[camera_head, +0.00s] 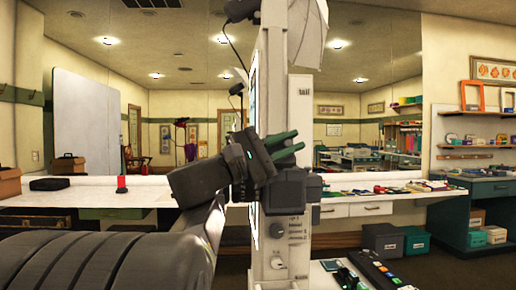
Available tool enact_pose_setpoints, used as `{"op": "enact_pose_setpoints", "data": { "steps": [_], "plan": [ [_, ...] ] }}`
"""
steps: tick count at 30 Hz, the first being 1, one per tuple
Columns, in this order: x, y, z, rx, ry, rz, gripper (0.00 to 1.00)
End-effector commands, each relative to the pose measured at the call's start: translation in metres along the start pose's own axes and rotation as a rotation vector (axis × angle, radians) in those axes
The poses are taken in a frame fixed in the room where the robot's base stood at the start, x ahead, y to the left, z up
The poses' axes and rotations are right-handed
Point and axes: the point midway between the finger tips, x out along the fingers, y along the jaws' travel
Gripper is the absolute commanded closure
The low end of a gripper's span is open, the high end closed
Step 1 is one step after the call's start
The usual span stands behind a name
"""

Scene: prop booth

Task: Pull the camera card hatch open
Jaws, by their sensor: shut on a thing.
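A tall white prop booth (299,110) marked "tall" stands upright in the middle of the head view. A dark box-shaped camera (290,194) sits on its front at mid height, below and behind my gripper. My gripper (287,147), dark grey with green-edged fingers, reaches in from the left and overlaps the booth and the camera's top. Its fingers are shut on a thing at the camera. The card hatch cannot be made out clearly, as the gripper and the camera body hide it, so how far it stands open cannot be told.
A knob and small printed labels are on the booth's lower panel (292,240). A low table with dark devices (370,270) stands at lower right. A long white counter (90,194) with a red item (122,185) runs behind. Floor at right is partly clear.

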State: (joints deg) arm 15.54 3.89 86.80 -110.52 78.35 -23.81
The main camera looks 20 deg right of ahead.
Motion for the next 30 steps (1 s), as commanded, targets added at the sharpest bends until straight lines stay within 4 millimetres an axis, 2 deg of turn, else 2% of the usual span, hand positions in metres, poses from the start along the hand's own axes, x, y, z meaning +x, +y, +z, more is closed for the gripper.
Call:
{"op": "enact_pose_setpoints", "data": {
  "steps": [8, 9, 11, 12, 23, 30],
  "plan": [
    [0.0, 0.0, -0.001, -0.001, 0.001, 0.0, 1.0],
    [0.0, 0.0, -0.001, -0.001, 0.001, 0.0, 0.79],
    [0.0, 0.0, -0.001, -0.001, 0.001, 0.0, 0.67],
    [0.0, 0.0, -0.001, -0.001, 0.001, 0.0, 0.65],
    [-0.005, 0.0, -0.001, -0.001, 0.002, 0.001, 0.65],
    [-0.036, 0.001, -0.001, 0.0, 0.005, 0.003, 0.65]
  ]
}}
